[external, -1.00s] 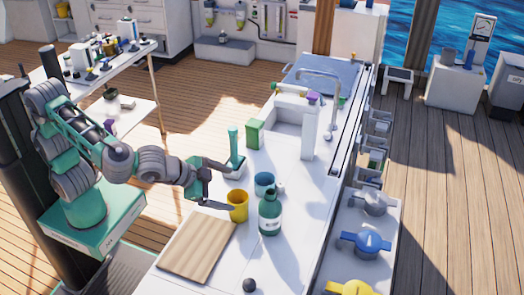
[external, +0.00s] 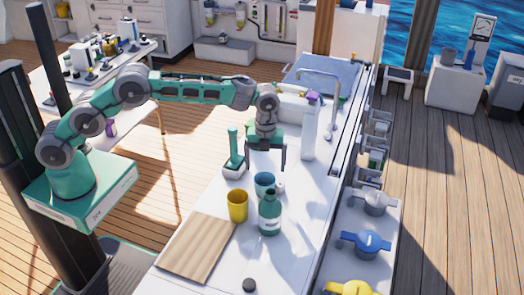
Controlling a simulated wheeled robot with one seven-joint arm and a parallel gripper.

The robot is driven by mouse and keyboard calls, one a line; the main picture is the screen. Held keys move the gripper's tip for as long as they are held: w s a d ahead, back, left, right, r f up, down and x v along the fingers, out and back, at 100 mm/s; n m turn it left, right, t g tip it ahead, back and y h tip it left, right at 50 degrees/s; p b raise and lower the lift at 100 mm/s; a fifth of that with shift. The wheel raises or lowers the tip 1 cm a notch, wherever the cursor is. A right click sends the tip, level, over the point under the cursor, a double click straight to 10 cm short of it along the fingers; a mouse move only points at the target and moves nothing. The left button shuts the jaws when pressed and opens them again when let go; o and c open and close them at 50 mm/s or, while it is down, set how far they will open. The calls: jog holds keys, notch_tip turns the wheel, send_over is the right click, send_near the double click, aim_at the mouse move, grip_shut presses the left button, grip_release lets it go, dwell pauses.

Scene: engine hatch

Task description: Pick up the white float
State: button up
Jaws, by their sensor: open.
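A small rounded white thing (external: 280,187), which looks like the white float, sits on the white counter (external: 215,276) just right of the blue cup (external: 264,187). It is too small to make out fully, and I cannot tell if it touches the cup. My gripper (external: 267,169) points down above the counter, just behind the blue cup and the white thing in this view. Its two fingers are spread and nothing shows between them. I cannot tell its exact height.
A yellow cup (external: 237,206) and a teal bottle (external: 269,216) stand in front of the blue cup. A green-handled tool (external: 234,152) stands left of my gripper. A wooden board (external: 196,247) and a tall white box (external: 310,132) are also on the counter.

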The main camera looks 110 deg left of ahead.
aim_at(265, 176)
notch_tip(265, 176, down, 6)
jog(key=shift+s+f+p, duration=0.1)
jog(key=shift+f+p, duration=0.05)
jog(key=shift+p, duration=0.75)
jog(key=shift+c, duration=0.5)
jog(key=c, duration=1.3)
jog(key=shift+c, duration=0.4)
jog(key=shift+r, duration=0.2)
